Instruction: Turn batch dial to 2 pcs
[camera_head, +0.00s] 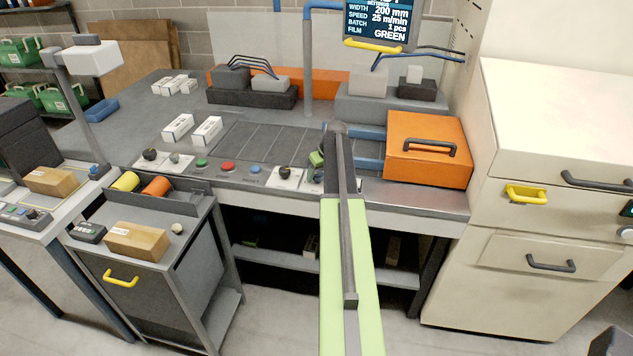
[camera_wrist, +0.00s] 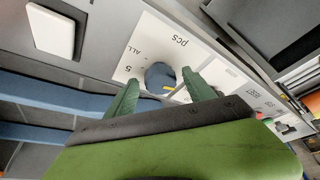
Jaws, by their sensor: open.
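In the wrist view the batch dial is a dark blue-grey round knob (camera_wrist: 159,75) on a white plate (camera_wrist: 150,42) printed "pcs", "5" and "ALL". A yellow mark shows on the knob's lower right edge. My gripper (camera_wrist: 160,79) is open, with one green finger on each side of the knob; whether either finger touches it I cannot tell. In the head view my gripper (camera_head: 317,160) is at the right end of the control panel, and my arm hides the dial. The display (camera_head: 378,22) reads width 200 mm, speed 25 m/min, batch 1 pcs, film GREEN.
Left along the panel are another black knob (camera_head: 284,172), a blue button (camera_head: 255,169), a red button (camera_head: 227,167) and a green button (camera_head: 201,163). An orange box with a handle (camera_head: 428,165) stands close on the right. White cartons (camera_head: 207,130) lie behind.

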